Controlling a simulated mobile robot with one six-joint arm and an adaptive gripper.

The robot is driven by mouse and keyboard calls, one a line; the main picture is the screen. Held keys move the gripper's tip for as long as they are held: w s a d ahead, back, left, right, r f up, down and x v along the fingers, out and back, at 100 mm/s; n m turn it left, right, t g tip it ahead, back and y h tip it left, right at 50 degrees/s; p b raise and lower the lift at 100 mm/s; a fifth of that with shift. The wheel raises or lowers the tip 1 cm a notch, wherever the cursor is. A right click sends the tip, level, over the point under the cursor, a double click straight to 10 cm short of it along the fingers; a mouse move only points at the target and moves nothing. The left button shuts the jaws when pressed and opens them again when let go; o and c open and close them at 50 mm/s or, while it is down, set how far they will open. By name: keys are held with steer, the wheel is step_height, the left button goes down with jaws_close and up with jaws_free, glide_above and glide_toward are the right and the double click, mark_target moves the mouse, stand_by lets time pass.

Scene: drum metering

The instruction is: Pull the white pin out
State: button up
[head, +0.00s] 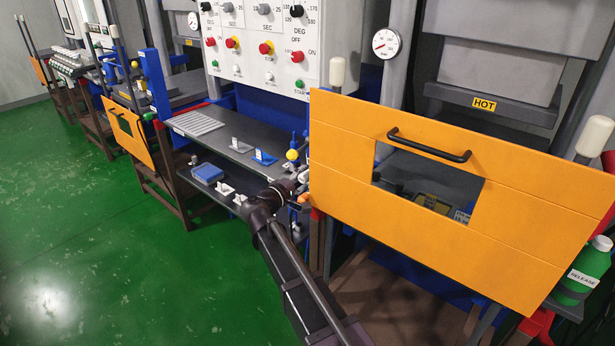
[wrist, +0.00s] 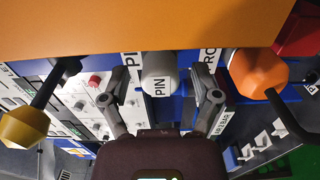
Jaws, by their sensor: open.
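The white pin (wrist: 158,78) shows in the wrist view as a pale rounded knob marked PIN. It stands between the two spread fingers of my gripper (wrist: 163,92), with a visible gap on each side. My gripper is open and holds nothing. Whether the fingertips reach past the knob in depth, I cannot tell. In the head view my gripper (head: 298,184) is beside the left edge of the large orange guard panel. The pin cannot be made out clearly there.
An orange knob (wrist: 258,74) is right of the pin and a yellow knob (wrist: 24,126) is at the left. The orange panel (head: 350,150) is close beside my gripper. A switch panel (head: 265,50) stands behind, and a dark shelf (head: 240,155) lies to the left.

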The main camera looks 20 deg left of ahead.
mark_target(301, 180)
stand_by(0.5)
jaws_close()
steer(key=shift+s+a, duration=0.1)
steer(key=shift+s, duration=0.1)
steer(key=shift+s+a, duration=0.15)
steer(key=shift+s, duration=0.25)
steer(key=shift+v, duration=0.9)
steer(key=shift+s+a, duration=0.15)
steer(key=shift+s, duration=0.15)
steer(key=shift+s+a, duration=0.25)
steer(key=shift+s, duration=0.4)
steer(key=shift+s+a, duration=0.1)
steer(key=shift+s, duration=0.2)
